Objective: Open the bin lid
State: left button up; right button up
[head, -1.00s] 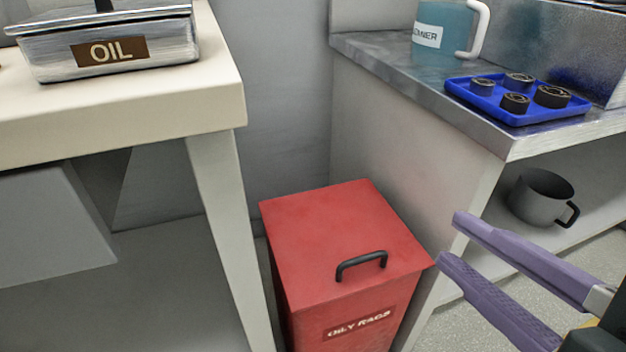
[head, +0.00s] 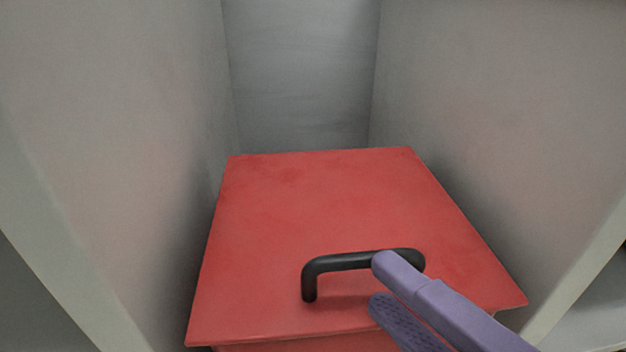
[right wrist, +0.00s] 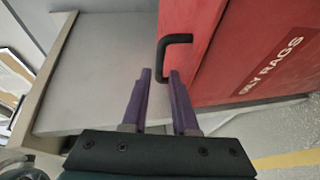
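The red bin's lid (head: 310,210) lies flat and shut on the bin in the head view. Its black bar handle (head: 345,263) stands near the lid's front edge. My right gripper (head: 380,285) comes in from the lower right, with purple fingers at the right part of the handle, hiding some of it. In the right wrist view the fingers of this gripper (right wrist: 160,73) are apart, with the handle (right wrist: 161,58) between and just ahead of the tips. I cannot tell whether they touch it. My left gripper is not in view.
Pale grey panels (head: 110,150) stand close on the left and right (head: 500,110) of the bin, with a grey wall (head: 300,70) behind it. The bin's front (right wrist: 260,60) bears an "OILY RAGS" label. Space above the lid looks clear.

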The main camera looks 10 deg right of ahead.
aim_at(357, 256)
jog(key=b+x, duration=0.1)
jog(key=x, duration=0.7)
jog(key=shift+w+d, duration=0.1)
grip_shut()
dwell(1.3)
